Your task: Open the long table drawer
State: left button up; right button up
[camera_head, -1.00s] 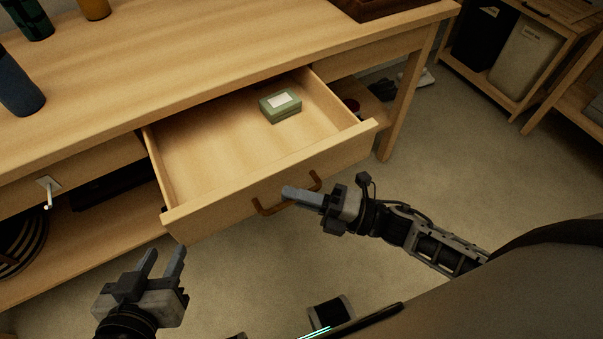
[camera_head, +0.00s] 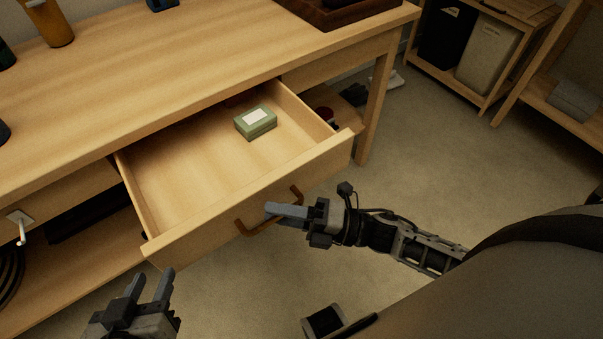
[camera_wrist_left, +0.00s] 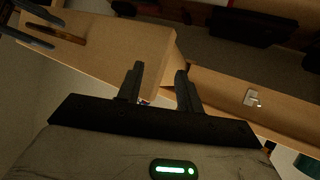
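The long wooden table drawer (camera_head: 245,218) stands pulled well out from under the table top. A brown bar handle (camera_head: 258,226) is on its front. My right gripper (camera_head: 272,211) is at the handle, its fingers overlapping the bar's right half. The fingers show edge-on, so I cannot tell whether they are shut around it. My left gripper (camera_head: 153,282) is open and empty, in front of and below the drawer's left front corner. In the left wrist view its two fingers (camera_wrist_left: 160,82) stand apart, with the drawer (camera_wrist_left: 135,45) beyond them.
A green box (camera_head: 256,123) with a pale label lies in the drawer. The wooden table top (camera_head: 150,90) carries an orange-brown bottle (camera_head: 52,25) and a dark tray (camera_head: 340,14). A small metal handle (camera_head: 20,228) sticks out at left. The floor (camera_head: 440,150) at right is clear.

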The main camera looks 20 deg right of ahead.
jog(key=v, duration=1.6)
jog(key=shift+b, duration=0.4)
